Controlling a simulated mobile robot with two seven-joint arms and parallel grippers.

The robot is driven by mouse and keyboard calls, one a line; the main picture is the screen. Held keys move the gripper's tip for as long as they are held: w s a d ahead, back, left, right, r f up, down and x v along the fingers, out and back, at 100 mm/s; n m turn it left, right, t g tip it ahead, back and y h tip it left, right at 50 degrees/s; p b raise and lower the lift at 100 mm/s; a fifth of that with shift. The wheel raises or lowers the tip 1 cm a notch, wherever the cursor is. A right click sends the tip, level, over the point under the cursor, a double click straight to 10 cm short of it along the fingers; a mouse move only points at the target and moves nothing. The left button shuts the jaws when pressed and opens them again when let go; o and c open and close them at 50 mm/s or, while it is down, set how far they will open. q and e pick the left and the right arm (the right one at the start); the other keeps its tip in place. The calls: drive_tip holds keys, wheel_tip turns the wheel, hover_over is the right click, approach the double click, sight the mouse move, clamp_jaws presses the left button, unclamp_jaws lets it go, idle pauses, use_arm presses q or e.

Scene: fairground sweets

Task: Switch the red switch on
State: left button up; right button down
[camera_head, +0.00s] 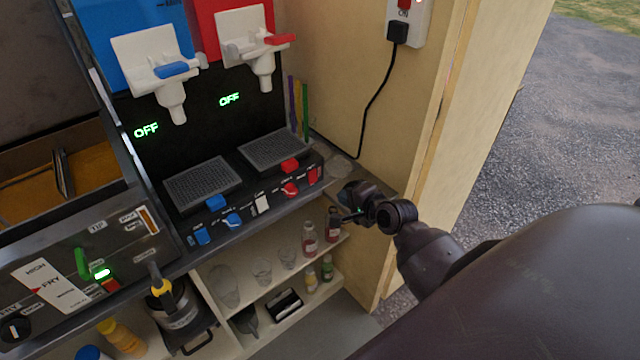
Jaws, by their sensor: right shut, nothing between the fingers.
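A drinks machine has a black front panel with red and blue controls. A red rocker switch (313,175) sits at the right end of its lower panel. A red knob (290,189) and a red button (290,166) are just left of it. A green OFF display (229,100) glows below the red tank (232,14), and another OFF display (146,130) glows below the blue tank. My right gripper (350,213) is shut and empty, just right of and below the red rocker switch, apart from it in the picture. My left gripper is not in view.
A wall socket (408,20) with a black plug and a red switch is on the wooden wall at top right. Bottles (310,238) and glasses stand on the shelf below. A fryer panel (60,285) is at left.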

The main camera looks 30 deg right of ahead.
sight(313, 176)
drive_tip(key=x, duration=0.9)
drive_tip(key=shift+w+r+b, duration=0.15)
drive_tip(key=shift+w+b, duration=0.25)
drive_tip(key=shift+w, duration=0.1)
drive_tip(key=shift+w+a, duration=0.1)
drive_tip(key=shift+w, duration=0.6)
drive_tip(key=shift+w+f+t+b, duration=0.15)
drive_tip(key=shift+f+t+b, duration=0.15)
drive_tip(key=shift+b, duration=0.35)
drive_tip(key=shift+r, duration=0.25)
drive_tip(key=shift+r, duration=0.1)
drive_tip(key=shift+w+r+p, duration=0.1)
drive_tip(key=shift+r+p, duration=0.65)
drive_tip(key=shift+p, duration=0.2)
